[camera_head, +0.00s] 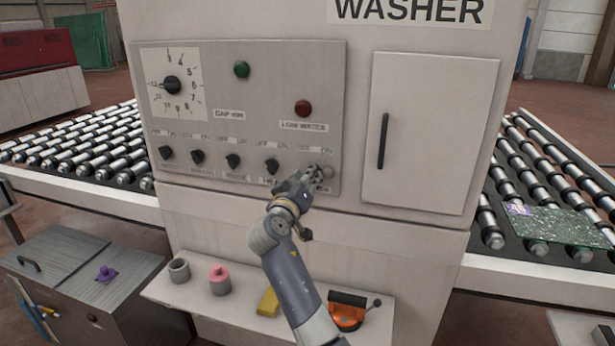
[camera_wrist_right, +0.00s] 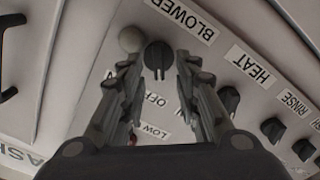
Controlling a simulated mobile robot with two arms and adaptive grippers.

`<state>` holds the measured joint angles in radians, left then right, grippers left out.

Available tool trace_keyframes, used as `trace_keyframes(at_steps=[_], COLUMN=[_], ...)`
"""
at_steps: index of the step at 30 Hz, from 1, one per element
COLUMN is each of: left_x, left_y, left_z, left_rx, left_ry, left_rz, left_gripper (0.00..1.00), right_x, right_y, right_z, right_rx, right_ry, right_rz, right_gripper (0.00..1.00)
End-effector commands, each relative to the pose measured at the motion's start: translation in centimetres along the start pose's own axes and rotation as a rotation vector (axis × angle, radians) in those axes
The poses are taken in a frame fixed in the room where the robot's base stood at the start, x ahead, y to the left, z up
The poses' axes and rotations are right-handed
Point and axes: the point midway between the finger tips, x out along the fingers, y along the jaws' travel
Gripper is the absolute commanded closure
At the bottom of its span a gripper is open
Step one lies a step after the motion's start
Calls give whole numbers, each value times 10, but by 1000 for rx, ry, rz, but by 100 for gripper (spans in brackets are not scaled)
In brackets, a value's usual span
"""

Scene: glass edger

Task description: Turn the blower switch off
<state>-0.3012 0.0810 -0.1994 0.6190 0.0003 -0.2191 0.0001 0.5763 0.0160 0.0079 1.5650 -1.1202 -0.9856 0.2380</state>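The blower switch (camera_wrist_right: 158,56) is a dark round knob beside the BLOWER label (camera_wrist_right: 183,18) in the right wrist view. Its ridge runs about up and down in that picture, and the OFF label (camera_wrist_right: 155,99) lies below it. My right gripper (camera_wrist_right: 158,60) is open, with one fingertip on each side of the knob; I cannot tell whether they touch it. In the head view my right gripper (camera_head: 316,178) is at the right end of the knob row on the washer panel (camera_head: 215,115) and hides the blower switch. My left gripper is not in view.
A grey ball (camera_wrist_right: 131,39) sits close beside the blower switch. The heat knob (camera_wrist_right: 229,99) and other knobs continue along the row. A shelf (camera_head: 240,302) below holds a pink-topped pot (camera_head: 220,281), a yellow block (camera_head: 268,302) and an orange tool (camera_head: 347,311). A cabinet door (camera_head: 430,130) is to the right.

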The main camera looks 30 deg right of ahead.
Motion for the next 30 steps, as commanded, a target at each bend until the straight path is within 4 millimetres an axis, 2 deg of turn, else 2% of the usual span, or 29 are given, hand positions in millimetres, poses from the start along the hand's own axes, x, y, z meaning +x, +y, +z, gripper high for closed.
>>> trace_keyframes(at_steps=[9,15,20,30], left_x=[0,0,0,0], left_y=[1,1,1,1], left_z=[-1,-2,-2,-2], left_rx=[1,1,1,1], left_ry=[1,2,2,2], left_rz=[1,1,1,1], left_gripper=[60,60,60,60], right_x=[-68,-96,-104,-104], right_y=[-1,-1,0,0], right_z=[0,0,0,0], right_rx=[2,1,0,0], right_ry=[0,0,0,1], right_rz=[-3,-2,0,0], right_gripper=[70,70,70,70])
